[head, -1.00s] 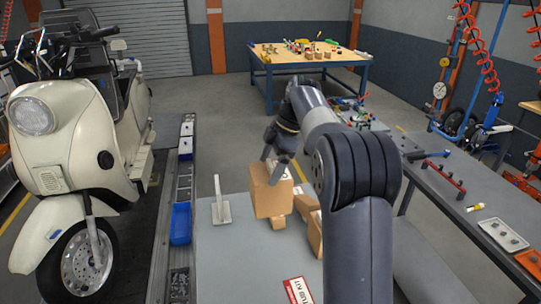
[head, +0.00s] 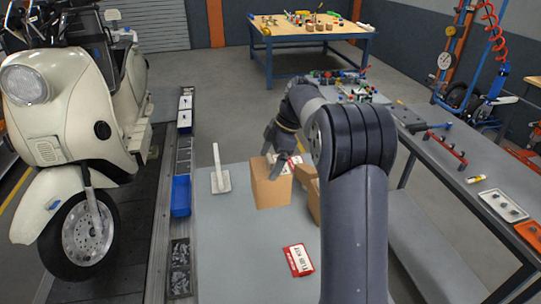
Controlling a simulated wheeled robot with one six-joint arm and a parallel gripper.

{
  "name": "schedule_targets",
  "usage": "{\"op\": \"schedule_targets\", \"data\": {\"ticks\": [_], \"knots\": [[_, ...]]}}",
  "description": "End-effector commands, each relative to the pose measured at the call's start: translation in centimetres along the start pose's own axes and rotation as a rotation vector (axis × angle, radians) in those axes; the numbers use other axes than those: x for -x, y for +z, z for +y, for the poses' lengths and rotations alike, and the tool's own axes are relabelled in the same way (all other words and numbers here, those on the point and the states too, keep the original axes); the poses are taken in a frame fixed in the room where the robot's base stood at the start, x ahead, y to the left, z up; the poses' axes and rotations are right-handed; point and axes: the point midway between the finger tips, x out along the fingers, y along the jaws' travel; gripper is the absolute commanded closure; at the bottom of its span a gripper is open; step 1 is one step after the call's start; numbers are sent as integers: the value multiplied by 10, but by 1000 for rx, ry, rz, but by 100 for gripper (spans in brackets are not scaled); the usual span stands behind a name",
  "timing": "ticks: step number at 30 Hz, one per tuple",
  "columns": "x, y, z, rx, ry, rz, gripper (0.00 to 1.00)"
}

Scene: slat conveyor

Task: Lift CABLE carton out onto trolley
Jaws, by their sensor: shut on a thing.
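My gripper (head: 275,161) is shut on a brown carton (head: 271,190), held from above with its fingers at the carton's top. I cannot read a CABLE label on it. The carton is upright, at or just above a grey flat top (head: 235,245); I cannot tell whether it touches. More brown cartons (head: 314,203) stand close to its right, partly hidden by my arm. A white label shows behind the held carton. I cannot tell whether the grey top is the trolley.
A white upright tool with a flat base (head: 221,182) stands left of the carton. A red and white packet (head: 298,260) lies in front. A cream scooter (head: 75,130) and blue bin (head: 181,196) are at the left. A workbench (head: 465,190) runs along the right.

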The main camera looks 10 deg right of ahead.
Motion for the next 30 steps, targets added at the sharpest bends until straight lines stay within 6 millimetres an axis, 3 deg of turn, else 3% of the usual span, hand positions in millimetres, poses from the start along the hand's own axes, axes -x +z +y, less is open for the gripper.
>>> {"op": "schedule_targets", "data": {"ticks": [18,30], "knots": [[-60,25,0,0,1,0,45],[-78,32,0,0,1,0,45]]}}
